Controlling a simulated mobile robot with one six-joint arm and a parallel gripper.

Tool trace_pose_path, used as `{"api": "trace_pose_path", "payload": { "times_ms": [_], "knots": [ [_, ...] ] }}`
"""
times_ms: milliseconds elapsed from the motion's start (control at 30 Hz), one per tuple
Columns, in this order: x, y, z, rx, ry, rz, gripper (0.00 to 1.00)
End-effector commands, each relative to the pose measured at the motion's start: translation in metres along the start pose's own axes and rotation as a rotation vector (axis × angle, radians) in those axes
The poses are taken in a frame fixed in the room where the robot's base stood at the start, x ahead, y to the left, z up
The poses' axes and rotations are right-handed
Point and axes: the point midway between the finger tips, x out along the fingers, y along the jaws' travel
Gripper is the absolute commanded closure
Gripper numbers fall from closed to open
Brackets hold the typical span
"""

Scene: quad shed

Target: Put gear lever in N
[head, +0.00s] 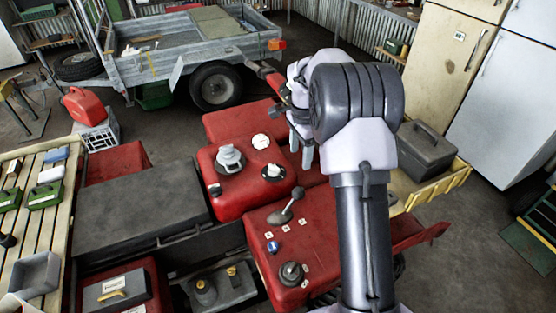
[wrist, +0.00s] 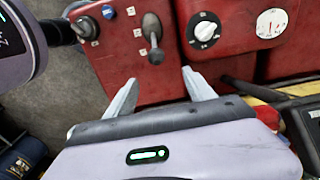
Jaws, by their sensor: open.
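The gear lever (head: 298,194) has a dark round knob on a short stem and rises from a grey base on the red body of the quad. In the wrist view the lever's knob (wrist: 156,57) points toward my gripper. Small white gear labels (head: 268,235) sit beside the base; their letters are too small to read. My gripper (head: 302,156) is above and behind the lever in the head view. In the wrist view its two fingers (wrist: 160,77) are spread wide and empty, with the knob just beyond and between the tips, apparently not touching.
A dial knob (wrist: 204,30) and a white gauge (wrist: 271,23) lie right of the lever in the wrist view. A blue button (head: 273,247) and a black round knob (head: 291,273) are in front. A grey toolbox (head: 425,152) stands in the yellow tray (head: 455,180) at right.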

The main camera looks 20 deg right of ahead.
Motion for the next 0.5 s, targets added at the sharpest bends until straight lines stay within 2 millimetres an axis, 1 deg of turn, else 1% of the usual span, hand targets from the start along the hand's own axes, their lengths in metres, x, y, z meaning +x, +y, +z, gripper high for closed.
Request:
{"api": "trace_pose_path", "payload": {
  "times_ms": [300,400,500],
  "knots": [
    [0.094,0.001,0.002,-0.004,-0.002,0.004,0.38],
    [0.122,0.001,0.002,-0.004,-0.002,0.003,0.38],
    [0.145,0.001,0.002,-0.005,-0.002,0.002,0.38]
  ]
}}
